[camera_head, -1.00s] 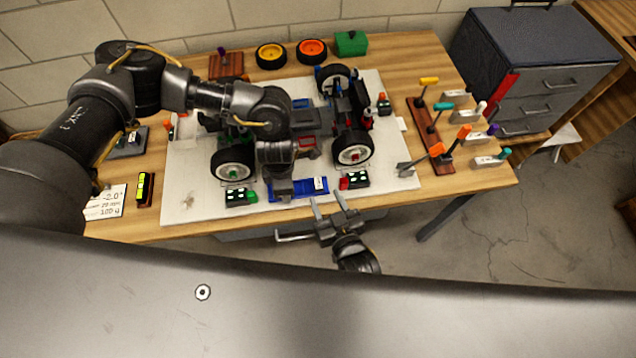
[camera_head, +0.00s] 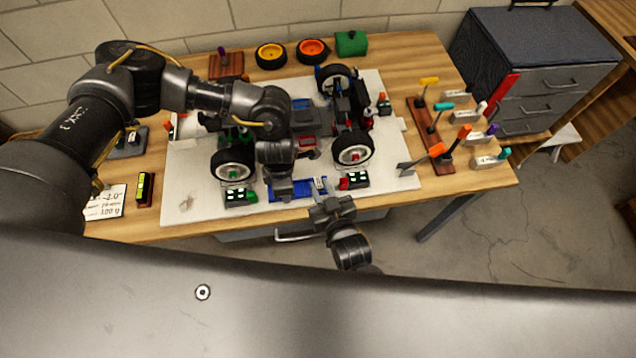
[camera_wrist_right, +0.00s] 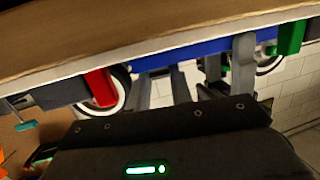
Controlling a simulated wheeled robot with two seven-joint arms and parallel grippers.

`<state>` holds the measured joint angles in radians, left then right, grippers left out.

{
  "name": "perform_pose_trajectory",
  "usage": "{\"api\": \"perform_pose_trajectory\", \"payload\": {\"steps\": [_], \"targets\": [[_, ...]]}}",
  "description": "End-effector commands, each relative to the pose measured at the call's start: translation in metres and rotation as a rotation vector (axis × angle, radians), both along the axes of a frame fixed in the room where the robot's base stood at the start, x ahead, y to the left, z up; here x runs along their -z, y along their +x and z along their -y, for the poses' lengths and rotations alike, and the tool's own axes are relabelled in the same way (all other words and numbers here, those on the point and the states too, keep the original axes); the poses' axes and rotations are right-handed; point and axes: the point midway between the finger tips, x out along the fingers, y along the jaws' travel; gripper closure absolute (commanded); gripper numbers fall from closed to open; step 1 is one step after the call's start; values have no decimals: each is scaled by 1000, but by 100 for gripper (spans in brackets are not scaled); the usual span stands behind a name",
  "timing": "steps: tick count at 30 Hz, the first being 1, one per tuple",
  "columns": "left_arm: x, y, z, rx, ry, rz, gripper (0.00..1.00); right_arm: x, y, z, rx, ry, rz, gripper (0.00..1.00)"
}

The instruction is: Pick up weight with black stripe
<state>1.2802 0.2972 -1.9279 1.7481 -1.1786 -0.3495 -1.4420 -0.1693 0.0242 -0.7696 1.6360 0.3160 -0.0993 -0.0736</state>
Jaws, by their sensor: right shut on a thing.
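A blue bar or tray (camera_head: 292,194) lies at the front edge of the white board, and a small white piece with dark marks (camera_head: 320,183) shows at its right end. I cannot tell whether that piece is the weight with the black stripe. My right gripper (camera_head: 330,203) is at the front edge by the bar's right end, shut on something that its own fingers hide. In the right wrist view its grey fingers (camera_wrist_right: 196,80) reach to the blue bar (camera_wrist_right: 200,46). My left gripper (camera_head: 282,188) points down over the bar's left part; its fingertips do not show clearly.
The racecar (camera_head: 305,115) with its wheels stands behind the bar. A black pad with a green end (camera_head: 237,197) and one with a red end (camera_head: 355,179) flank it. A rack of coloured handles (camera_head: 430,135) stands right. The floor in front is free.

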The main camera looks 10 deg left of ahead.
Motion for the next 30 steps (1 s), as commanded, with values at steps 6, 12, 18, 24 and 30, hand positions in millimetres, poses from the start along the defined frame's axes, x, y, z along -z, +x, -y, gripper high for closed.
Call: {"api": "perform_pose_trajectory", "payload": {"steps": [6, 12, 18, 24, 30], "targets": [[0, 0, 0, 2, 1, 0, 78, -1, 0, 0, 0, 0, 0, 100], [0, 0, -1, 2, 2, -1, 78, -18, 1, 0, 0, 4, 4, 100], [0, 0, -1, 2, 2, -1, 78, -34, -13, 7, 0, -1, -2, 100], [0, 0, 0, 1, 1, 0, 78, -34, -57, 29, 0, 0, -3, 100], [0, 0, 0, 1, 1, 0, 78, -34, -107, 53, -1, -2, -5, 100]]}}
